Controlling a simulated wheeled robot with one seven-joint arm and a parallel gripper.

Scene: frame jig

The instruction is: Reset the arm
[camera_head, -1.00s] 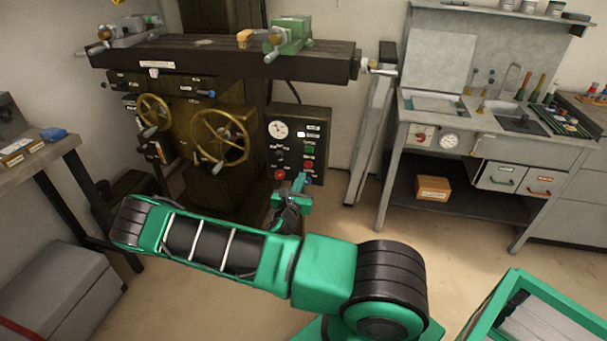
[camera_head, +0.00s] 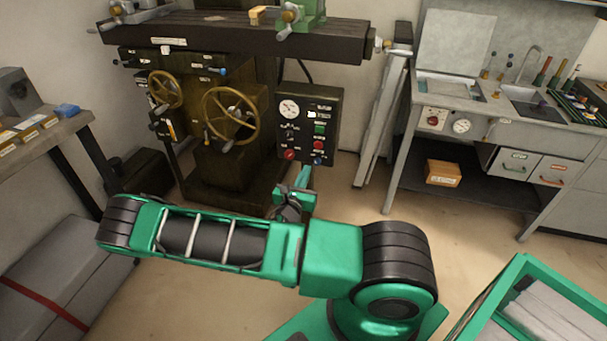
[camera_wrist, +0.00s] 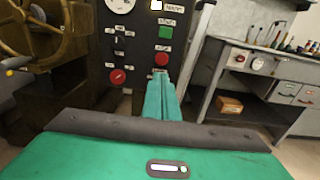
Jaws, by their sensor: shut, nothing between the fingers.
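My green arm is folded across the lower part of the head view. My gripper (camera_head: 302,178) points away from me, toward the machine's control panel (camera_head: 308,125). In the wrist view my gripper (camera_wrist: 160,82) has its green fingers together with nothing between them. The fingertips appear just below the panel's red and green buttons in that view. I cannot tell the exact gap to the panel, but no contact is visible.
A dark milling machine (camera_head: 225,150) with brass handwheels stands ahead. A grey sink bench (camera_head: 480,122) with a cardboard box (camera_head: 443,173) on its lower shelf is at right. A side table (camera_head: 50,137) and a grey case (camera_head: 65,285) are at left. Open floor lies between.

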